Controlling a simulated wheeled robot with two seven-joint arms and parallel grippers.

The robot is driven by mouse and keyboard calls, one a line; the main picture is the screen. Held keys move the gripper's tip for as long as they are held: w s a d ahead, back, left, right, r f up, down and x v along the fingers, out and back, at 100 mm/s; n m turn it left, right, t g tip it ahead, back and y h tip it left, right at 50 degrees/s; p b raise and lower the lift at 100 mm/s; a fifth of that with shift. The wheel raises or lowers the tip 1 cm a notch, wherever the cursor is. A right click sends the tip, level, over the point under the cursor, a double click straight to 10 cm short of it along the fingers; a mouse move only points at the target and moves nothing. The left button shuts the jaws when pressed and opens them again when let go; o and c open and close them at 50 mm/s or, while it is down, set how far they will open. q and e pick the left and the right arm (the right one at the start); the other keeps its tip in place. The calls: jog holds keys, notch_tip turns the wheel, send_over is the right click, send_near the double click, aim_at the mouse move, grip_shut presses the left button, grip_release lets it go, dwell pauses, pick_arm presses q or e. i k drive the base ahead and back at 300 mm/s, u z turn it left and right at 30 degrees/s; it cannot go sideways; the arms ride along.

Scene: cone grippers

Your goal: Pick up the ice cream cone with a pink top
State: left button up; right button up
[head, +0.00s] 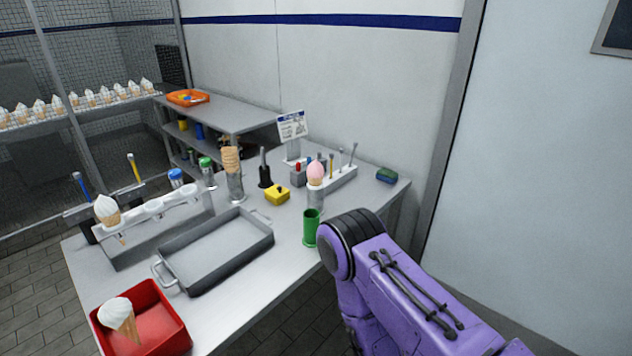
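The ice cream cone with a pink top (316,173) stands upright toward the right part of the table. The lower part of its cone is hidden in a clear or metal cylinder holder (315,199), just behind a green cup. My purple right arm comes in from the lower right, and its near bulk lies in front of the table's right edge. Neither of my grippers can be seen, so their places relative to the cone are hidden.
A white-topped cone (107,211) stands in a rack at left; another (119,315) lies in a red tray (170,316). A grey metal tray (258,249) fills the table's middle.

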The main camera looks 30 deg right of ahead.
aim_at(315, 171)
jog(key=z, duration=0.8)
jog(key=k, duration=1.1)
jog(key=z, duration=1.55)
jog(key=i, duration=1.75)
jog(key=u, duration=0.5)
jog(key=i, duration=0.95)
jog(key=u, duration=1.5)
jog(key=i, duration=0.8)
jog(key=u, duration=0.9)
jog(key=k, duration=0.95)
